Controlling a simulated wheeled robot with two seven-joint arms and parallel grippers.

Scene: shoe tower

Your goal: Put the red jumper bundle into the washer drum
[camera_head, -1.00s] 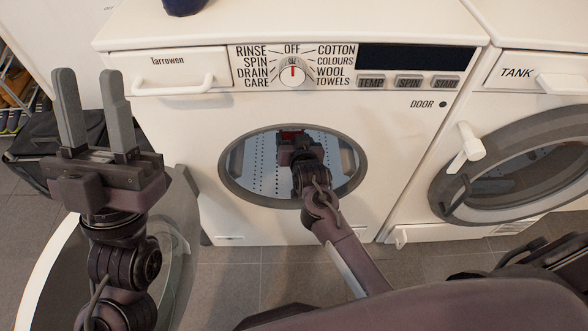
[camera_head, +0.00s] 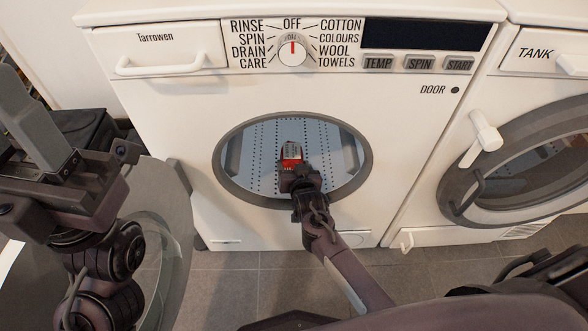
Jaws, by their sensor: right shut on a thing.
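The red jumper bundle (camera_head: 289,163) shows as a small red patch inside the round opening of the washer drum (camera_head: 262,150). My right gripper (camera_head: 291,149) reaches through the opening and is shut on the bundle. The gripper and wrist hide much of the bundle. I cannot tell whether it touches the drum's floor. The drum's pale perforated wall shows around it. My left gripper (camera_head: 38,140) is at the left edge, partly cut off, with its fingers apart and empty.
The washer's dark door ring (camera_head: 221,178) surrounds the opening. The washer's open round door (camera_head: 160,290) stands at lower left, beneath my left arm. A second machine with a closed round door (camera_head: 500,205) stands at right.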

